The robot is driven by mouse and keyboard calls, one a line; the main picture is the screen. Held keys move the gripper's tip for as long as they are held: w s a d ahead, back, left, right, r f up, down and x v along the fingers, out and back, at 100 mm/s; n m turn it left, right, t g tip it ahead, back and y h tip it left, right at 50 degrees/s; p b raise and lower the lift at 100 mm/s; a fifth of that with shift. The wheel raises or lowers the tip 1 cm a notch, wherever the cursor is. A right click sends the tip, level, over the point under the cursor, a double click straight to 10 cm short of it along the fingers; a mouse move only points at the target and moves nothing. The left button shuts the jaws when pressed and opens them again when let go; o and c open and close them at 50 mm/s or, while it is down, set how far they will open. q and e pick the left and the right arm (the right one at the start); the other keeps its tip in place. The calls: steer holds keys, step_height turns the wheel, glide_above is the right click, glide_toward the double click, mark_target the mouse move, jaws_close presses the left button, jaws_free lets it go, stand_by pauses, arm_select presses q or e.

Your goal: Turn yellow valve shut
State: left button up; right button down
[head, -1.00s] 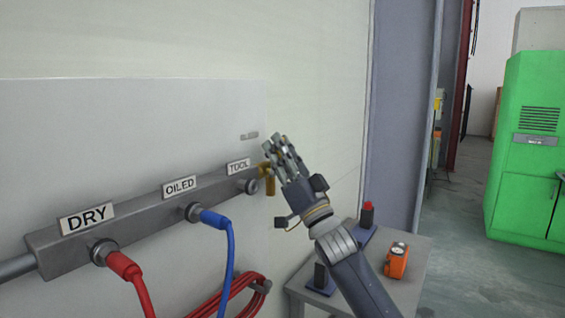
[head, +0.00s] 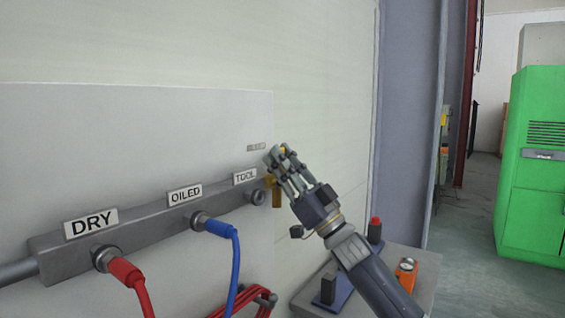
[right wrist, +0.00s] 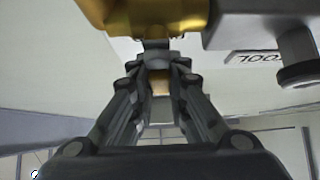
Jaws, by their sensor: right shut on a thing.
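The yellow valve (head: 277,196) sits at the right end of the grey manifold, just past the TOOL label. Its brass-yellow body (right wrist: 150,14) fills the top of the right wrist view. My right gripper (head: 275,158) is at the valve's upper side, its fingers overlapping it in the head view. In the right wrist view the fingers (right wrist: 158,75) converge on a small yellow part (right wrist: 160,84), which looks like the valve's handle; the fingers hide most of it. My left gripper is not in view.
The manifold (head: 150,228) carries DRY, OILED and TOOL labels. A red hose (head: 128,275) and a blue hose (head: 225,232) plug into it; the TOOL port (head: 255,197) is bare. A small table (head: 415,300) with an orange device (head: 405,272) stands below my right arm. A green cabinet (head: 535,190) is far right.

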steer(key=shift+d+r, duration=0.1)
steer(key=shift+r, duration=0.3)
steer(key=c, duration=1.6)
jaws_free()
steer(key=shift+o, duration=0.3)
steer(key=shift+f, duration=0.15)
steer(key=shift+f, duration=0.15)
steer(key=v, duration=1.1)
steer(key=shift+s+d+f, duration=0.15)
steer(key=shift+s+f, duration=0.1)
